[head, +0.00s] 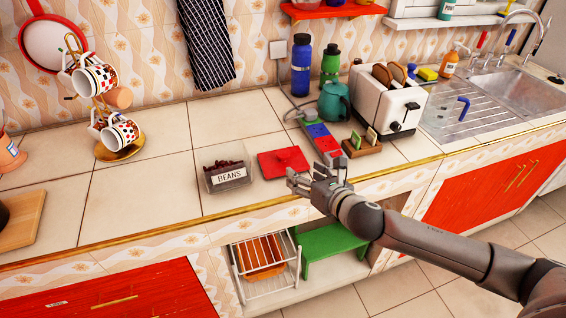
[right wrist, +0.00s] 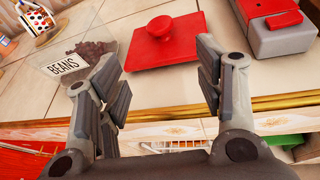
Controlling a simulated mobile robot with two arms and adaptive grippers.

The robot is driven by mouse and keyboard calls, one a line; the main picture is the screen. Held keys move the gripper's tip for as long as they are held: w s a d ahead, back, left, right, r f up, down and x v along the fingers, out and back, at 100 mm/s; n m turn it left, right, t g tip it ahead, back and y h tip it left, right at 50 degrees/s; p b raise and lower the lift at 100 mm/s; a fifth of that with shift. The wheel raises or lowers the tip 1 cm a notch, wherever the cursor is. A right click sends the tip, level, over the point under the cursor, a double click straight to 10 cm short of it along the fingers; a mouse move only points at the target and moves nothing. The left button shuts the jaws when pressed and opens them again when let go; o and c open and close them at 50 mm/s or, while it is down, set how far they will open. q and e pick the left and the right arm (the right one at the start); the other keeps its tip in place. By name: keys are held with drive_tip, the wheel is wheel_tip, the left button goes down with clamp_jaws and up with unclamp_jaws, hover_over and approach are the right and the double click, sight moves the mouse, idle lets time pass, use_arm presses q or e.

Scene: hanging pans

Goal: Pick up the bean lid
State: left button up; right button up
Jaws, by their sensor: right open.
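The bean lid (head: 284,162) is a red square plate with a round knob, lying flat on the tiled counter. In the right wrist view the lid (right wrist: 165,47) lies ahead, beyond the fingertips. The clear bean box (head: 227,177), labelled BEANS and holding dark beans, stands uncovered just left of the lid. My right gripper (head: 315,178) is at the counter's front edge, to the lower right of the lid. It is open and empty, and its spread fingers (right wrist: 163,80) are apart from the lid. My left gripper is not in view.
Right of the lid are a red and blue box (head: 322,140), a small wooden holder (head: 362,146), a teal kettle (head: 334,102) and a white toaster (head: 388,98). A mug stand (head: 120,150) is at the left. The counter between it and the bean box is clear.

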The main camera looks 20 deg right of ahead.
drive_tip(key=shift+w+d+r+n, duration=0.35)
drive_tip(key=shift+w+n, duration=0.15)
drive_tip(key=shift+n, duration=0.5)
approach(284, 154)
drive_tip(key=x, duration=0.3)
drive_tip(key=shift+d+f+p, duration=0.15)
drive_tip(key=shift+f+p, duration=0.1)
drive_tip(key=shift+p, duration=0.05)
drive_tip(key=shift+w, duration=0.75)
drive_tip(key=shift+a+p+x, duration=0.15)
drive_tip(key=shift+p+x, duration=0.1)
drive_tip(key=shift+x, duration=0.75)
drive_tip(key=shift+a+p+x, duration=0.15)
drive_tip(key=shift+p+x, duration=0.05)
drive_tip(key=shift+x, duration=0.8)
